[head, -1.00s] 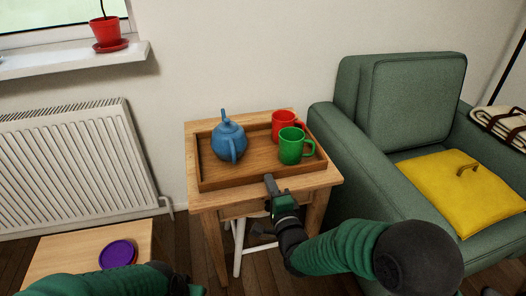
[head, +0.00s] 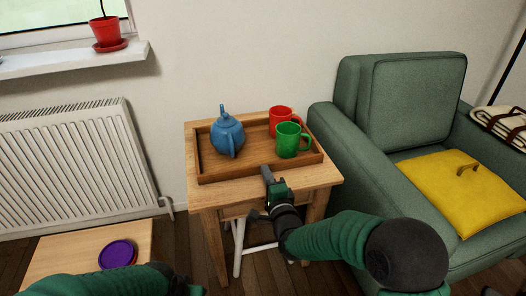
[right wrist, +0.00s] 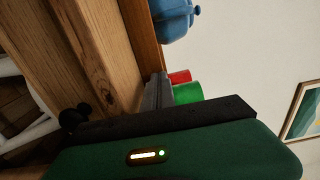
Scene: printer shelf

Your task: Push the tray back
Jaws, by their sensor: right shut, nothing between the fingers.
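The wooden tray (head: 212,176) lies flat on a small wooden table (head: 326,176), with a strip of bare tabletop along its front. It holds a blue teapot (head: 227,136), a red mug (head: 280,120) and a green mug (head: 288,140), all upright. My right gripper (head: 266,172) is shut and empty, its tips at the tray's front wall, apparently touching it. In the right wrist view the shut fingers (right wrist: 158,92) are beside the tray wall (right wrist: 148,40). Of my left arm, only the forearm and a bit of the end show at the bottom left; its fingers are hidden.
A green armchair (head: 412,105) with a yellow cushion (head: 465,190) stands close to the table's right. The wall is behind the table, a radiator (head: 70,165) to the left. A lower wooden table (head: 60,250) with a purple dish (head: 118,252) is at the lower left.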

